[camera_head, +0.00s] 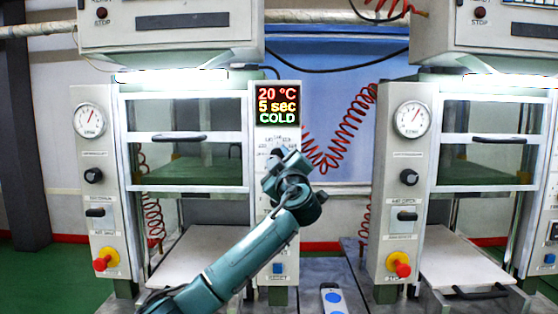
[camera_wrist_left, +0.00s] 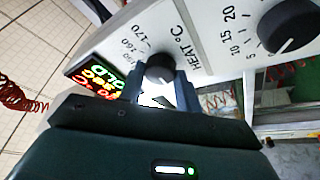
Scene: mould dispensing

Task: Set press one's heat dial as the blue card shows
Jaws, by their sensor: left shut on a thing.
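My left gripper (camera_head: 283,160) is at the control panel (camera_head: 291,92) of the left press in the head view and covers the dial there. In the left wrist view the gripper (camera_wrist_left: 160,86) is shut on the black heat dial (camera_wrist_left: 160,65), one finger on each side. The dial's scale shows 160 and 170; its pointer cannot be read. The display (camera_head: 278,106) above reads 20 °C, 5 sec and COLD. I cannot make out a blue card. My right gripper is not in view.
A second black dial (camera_wrist_left: 289,26), marked 5 to 20, sits beside the heat dial in the wrist view. The left press has a red stop knob (camera_head: 105,259). A similar press (camera_head: 411,170) stands at right. A grey piece with blue discs (camera_head: 333,298) is low in the middle.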

